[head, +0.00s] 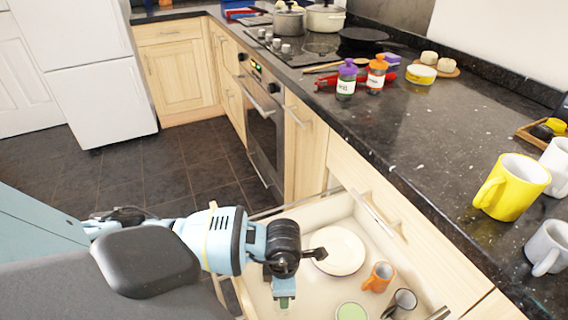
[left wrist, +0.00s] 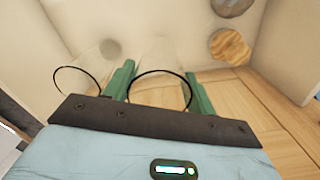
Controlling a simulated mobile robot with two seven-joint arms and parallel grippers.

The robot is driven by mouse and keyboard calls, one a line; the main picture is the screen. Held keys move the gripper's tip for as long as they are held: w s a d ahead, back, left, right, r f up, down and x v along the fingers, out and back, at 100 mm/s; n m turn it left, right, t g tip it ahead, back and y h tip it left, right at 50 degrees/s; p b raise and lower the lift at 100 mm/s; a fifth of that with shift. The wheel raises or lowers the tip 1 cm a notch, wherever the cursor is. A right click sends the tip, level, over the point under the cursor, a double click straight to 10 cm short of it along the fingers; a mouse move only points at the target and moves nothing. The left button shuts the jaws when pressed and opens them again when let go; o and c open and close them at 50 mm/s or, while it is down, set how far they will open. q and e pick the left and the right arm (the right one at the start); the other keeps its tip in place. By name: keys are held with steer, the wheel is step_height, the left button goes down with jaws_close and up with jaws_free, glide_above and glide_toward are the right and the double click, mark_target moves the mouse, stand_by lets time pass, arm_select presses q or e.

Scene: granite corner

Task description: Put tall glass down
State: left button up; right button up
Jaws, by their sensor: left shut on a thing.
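The tall glass (left wrist: 160,88) is clear, and its dark rim shows in the left wrist view between the two green fingers of my left gripper (left wrist: 161,70). The fingers are shut on its sides. In the head view, my left gripper (head: 284,300) points down inside the open drawer (head: 318,212), left of the white plate. The glass cannot be made out there, and I cannot tell whether its base touches the drawer floor. A second clear glass (left wrist: 77,80) with a dark rim stands beside it at left in the left wrist view. My right gripper is not in view.
The drawer holds a white plate (head: 340,251), an orange mug (head: 379,277), a dark cup (head: 402,303) and a green-topped round item (head: 351,312). A yellow mug (head: 511,187) and a grey mug (head: 547,246) stand on the black counter (head: 440,150) above.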

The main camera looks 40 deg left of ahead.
arm_select(q)
steer(key=shift+f, duration=1.8)
steer(key=shift+f+b, duration=0.1)
steer(key=shift+b, duration=0.25)
steer(key=o, duration=1.1)
steer(key=shift+r, duration=0.45)
step_height(320, 180, up, 11)
steer(key=shift+r+p, duration=0.15)
steer(key=shift+p, duration=0.6)
